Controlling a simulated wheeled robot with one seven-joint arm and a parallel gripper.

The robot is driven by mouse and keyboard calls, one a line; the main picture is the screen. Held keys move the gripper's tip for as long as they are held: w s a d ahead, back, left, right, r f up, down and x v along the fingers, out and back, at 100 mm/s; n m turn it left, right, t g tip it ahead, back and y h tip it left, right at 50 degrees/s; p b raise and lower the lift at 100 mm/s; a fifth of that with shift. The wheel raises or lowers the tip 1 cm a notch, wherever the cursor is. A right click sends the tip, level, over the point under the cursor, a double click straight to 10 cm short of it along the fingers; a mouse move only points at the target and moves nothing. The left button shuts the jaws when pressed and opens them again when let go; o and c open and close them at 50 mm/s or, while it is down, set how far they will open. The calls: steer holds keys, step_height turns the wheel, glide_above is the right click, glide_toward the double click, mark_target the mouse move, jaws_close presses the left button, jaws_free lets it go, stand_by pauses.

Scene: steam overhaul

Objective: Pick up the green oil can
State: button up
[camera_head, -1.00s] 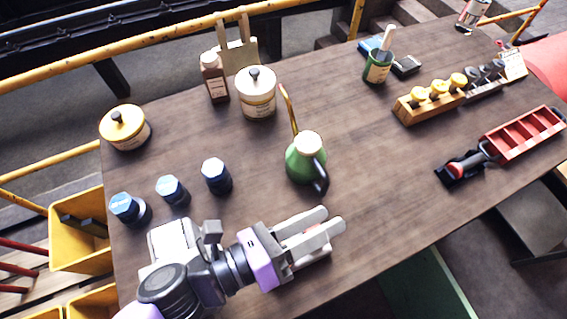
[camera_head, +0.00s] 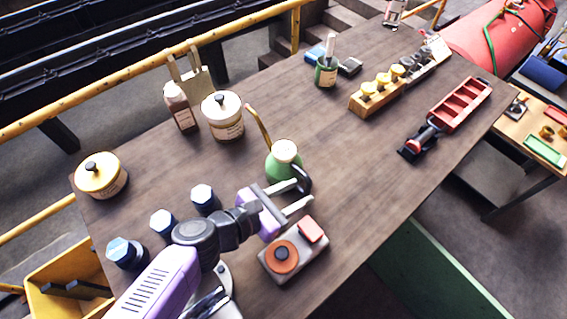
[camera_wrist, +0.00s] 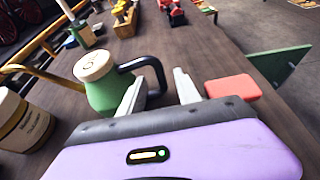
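The green oil can (camera_head: 279,166) stands upright on the wooden table, with a cream lid, a thin yellow spout and a black handle. My gripper (camera_head: 303,192) is open beside its handle side, with nothing clearly held. In the wrist view the oil can (camera_wrist: 105,96) is left of centre, and its black handle reaches toward the space between the fingers of my gripper (camera_wrist: 158,88). The left finger overlaps the handle in the picture; I cannot tell whether they touch.
A grey block with an orange knob and a red button (camera_head: 284,256) lies just below the gripper. A cream jar (camera_head: 222,118) is behind the can.

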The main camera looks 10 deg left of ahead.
steer(key=shift+x, duration=1.15)
jaws_close()
stand_by(0.5)
